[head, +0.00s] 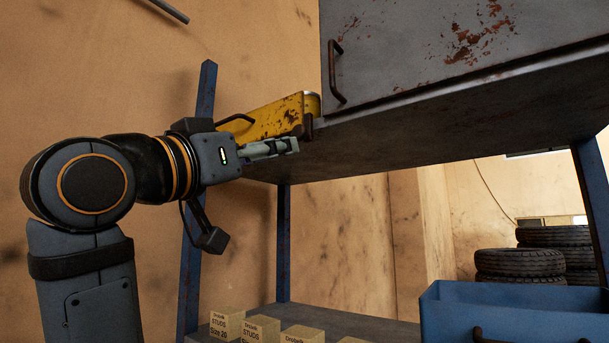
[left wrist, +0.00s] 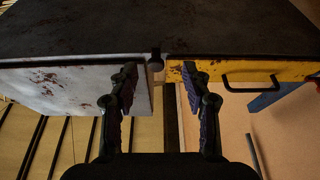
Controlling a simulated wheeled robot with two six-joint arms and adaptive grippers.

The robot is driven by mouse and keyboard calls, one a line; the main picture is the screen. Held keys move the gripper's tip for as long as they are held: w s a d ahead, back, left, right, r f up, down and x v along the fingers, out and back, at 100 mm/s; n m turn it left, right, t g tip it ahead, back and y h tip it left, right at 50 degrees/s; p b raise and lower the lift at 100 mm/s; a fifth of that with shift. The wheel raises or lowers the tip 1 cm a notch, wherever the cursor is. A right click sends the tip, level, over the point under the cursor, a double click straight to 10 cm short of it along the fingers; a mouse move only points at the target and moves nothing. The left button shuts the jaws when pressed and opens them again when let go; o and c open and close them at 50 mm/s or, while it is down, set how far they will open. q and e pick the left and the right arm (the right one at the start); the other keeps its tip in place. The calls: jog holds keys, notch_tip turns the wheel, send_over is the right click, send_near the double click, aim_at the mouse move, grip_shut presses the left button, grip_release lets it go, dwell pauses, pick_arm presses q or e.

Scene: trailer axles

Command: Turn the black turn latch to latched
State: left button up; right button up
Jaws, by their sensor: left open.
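A small dark piece that looks like the black turn latch (head: 308,127) sits at the lower corner where the yellow panel (head: 272,119) meets the grey cabinet. In the left wrist view the dark latch (left wrist: 155,53) lies at the seam between the pale grey door and the yellow panel, beyond and between my fingertips. Its exact angle is hard to tell. My left gripper (head: 288,146) is open and empty, just below and left of the latch, with a visible gap between its fingers (left wrist: 160,80) in the wrist view. My right gripper is not in view.
The rusty grey cabinet door (head: 420,45) has a dark handle (head: 335,72). The yellow panel has its own handle (left wrist: 250,87). A blue post (head: 196,190) stands behind my left arm. Boxes (head: 262,328), a blue bin (head: 515,310) and tires (head: 520,262) are below. Space under the cabinet is open.

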aim_at(297, 133)
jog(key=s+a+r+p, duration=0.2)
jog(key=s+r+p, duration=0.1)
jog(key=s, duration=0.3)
pick_arm(q)
jog(key=w+d+r, duration=0.1)
jog(key=r, duration=0.1)
jog(key=w+d+r+p, duration=0.1)
jog(key=w+d+r, duration=0.1)
jog(key=shift+w+d+r, duration=0.2)
jog(key=shift+p+x, duration=0.75)
jog(key=shift+x, duration=0.3)
jog(key=shift+w+f, duration=0.1)
jog(key=shift+c, duration=0.9)
jog(key=c, duration=0.5)
grip_shut()
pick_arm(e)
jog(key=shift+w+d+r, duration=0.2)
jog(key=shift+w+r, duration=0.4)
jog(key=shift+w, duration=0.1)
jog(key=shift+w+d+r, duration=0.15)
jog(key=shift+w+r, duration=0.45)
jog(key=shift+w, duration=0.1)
